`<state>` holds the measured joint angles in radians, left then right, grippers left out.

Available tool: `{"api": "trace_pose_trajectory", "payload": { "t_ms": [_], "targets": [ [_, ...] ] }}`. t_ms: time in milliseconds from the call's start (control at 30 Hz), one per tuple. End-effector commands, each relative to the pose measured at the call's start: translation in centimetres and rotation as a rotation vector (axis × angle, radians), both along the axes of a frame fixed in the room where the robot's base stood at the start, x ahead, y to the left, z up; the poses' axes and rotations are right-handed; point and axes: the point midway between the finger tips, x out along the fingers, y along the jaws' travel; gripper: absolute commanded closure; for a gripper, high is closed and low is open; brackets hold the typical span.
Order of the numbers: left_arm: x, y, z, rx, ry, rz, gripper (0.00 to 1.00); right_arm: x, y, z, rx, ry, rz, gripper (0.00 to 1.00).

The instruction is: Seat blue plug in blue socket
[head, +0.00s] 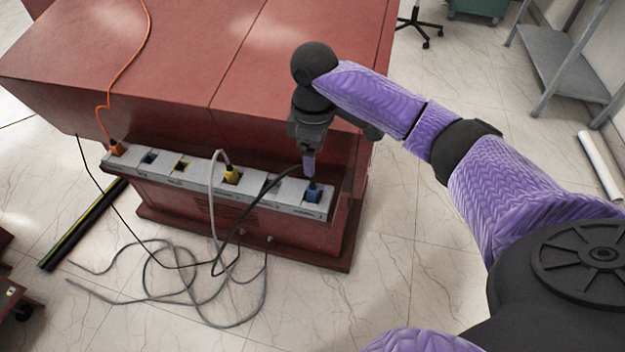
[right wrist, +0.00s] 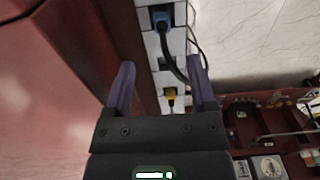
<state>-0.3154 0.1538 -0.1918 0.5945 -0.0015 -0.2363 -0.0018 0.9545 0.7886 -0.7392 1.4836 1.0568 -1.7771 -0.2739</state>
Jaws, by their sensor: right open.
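The blue plug (head: 313,192) is at the right-end opening of the grey socket strip, with a black cable running from it. It also shows at the top of the right wrist view (right wrist: 162,18). The blue socket is hidden beneath the plug, and I cannot tell how deep the plug sits. My right gripper (head: 308,165) points down just above the plug in the head view. In the right wrist view its two purple fingers (right wrist: 161,78) are apart with nothing held between them; the plug lies beyond the fingertips. My left gripper is not in view.
The socket strip (head: 262,203) runs along the front of a red cabinet (head: 165,65). A yellow plug (head: 231,175) and an orange plug (head: 117,148) sit in it. Loose grey cable (head: 190,300) lies on the floor. A grey shelf (head: 565,60) stands at right.

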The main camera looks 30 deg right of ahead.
Motion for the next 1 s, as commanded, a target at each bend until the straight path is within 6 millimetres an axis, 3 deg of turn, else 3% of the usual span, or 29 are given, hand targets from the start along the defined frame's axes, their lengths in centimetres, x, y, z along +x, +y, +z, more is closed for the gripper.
{"api": "trace_pose_trajectory", "payload": {
  "t_ms": [500, 733, 1000],
  "targets": [
    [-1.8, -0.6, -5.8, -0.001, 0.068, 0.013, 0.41, -0.1, 0.2, -9.7, -0.001, 0.007, 0.0, 0.28],
    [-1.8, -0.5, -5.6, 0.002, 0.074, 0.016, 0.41, -0.1, 0.2, -9.8, -0.001, 0.0, 0.0, 0.28],
    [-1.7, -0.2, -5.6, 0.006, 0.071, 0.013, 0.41, -0.1, 0.2, -9.8, -0.001, 0.001, 0.0, 0.83]
  ]
}}
